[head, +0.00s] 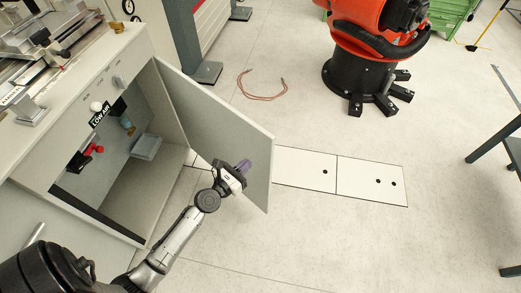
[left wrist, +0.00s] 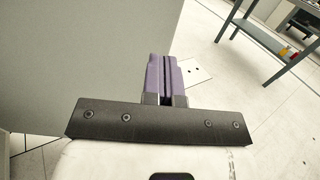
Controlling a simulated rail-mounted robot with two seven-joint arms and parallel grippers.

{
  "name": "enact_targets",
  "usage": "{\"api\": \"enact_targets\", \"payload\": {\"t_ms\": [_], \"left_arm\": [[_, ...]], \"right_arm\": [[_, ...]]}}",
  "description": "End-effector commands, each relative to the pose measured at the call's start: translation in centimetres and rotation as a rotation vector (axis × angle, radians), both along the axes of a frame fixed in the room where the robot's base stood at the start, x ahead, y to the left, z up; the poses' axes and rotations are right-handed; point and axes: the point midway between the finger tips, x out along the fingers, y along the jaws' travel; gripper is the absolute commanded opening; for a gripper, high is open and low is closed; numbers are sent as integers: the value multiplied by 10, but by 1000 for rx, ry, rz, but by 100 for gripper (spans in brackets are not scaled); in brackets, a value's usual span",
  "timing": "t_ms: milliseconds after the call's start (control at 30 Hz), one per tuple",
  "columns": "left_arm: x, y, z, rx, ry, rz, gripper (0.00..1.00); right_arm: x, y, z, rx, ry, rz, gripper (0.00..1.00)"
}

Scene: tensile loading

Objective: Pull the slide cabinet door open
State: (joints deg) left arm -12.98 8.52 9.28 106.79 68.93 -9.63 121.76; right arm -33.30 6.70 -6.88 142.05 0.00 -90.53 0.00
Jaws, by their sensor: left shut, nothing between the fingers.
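The cabinet door (head: 215,115) is a light grey panel that stands wide open, swung out to the right of the cabinet (head: 120,75). The open cabinet shows a grey interior. My left gripper (head: 243,166) is in front of the door's inner face, near its free edge. Its purple fingers are shut together with nothing between them, as the left wrist view (left wrist: 165,73) also shows. In that view the door (left wrist: 80,60) fills the left side, beside the fingers; I cannot tell whether they touch it. My right gripper is not in view.
Inside the cabinet are a red-handled valve (head: 92,150) and a grey box (head: 147,146). An orange robot on a black base (head: 365,85) stands at the back. A table frame (head: 510,150) is at the right.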

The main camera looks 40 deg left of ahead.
Motion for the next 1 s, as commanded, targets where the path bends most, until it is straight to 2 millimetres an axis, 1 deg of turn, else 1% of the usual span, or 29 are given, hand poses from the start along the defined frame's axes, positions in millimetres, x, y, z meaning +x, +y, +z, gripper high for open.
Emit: {"api": "enact_targets", "payload": {"t_ms": [33,200,400,633,1000], "left_arm": [[11,0,0,-1,-3,2,0],[40,-1,0,0,-2,1,0],[65,-2,-2,-1,0,0,0],[77,-3,-1,0,1,1,0],[79,-3,-1,0,1,0,0]], "right_arm": [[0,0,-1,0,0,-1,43],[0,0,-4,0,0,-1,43],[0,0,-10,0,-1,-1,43],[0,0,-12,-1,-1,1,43],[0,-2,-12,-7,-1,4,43]]}}
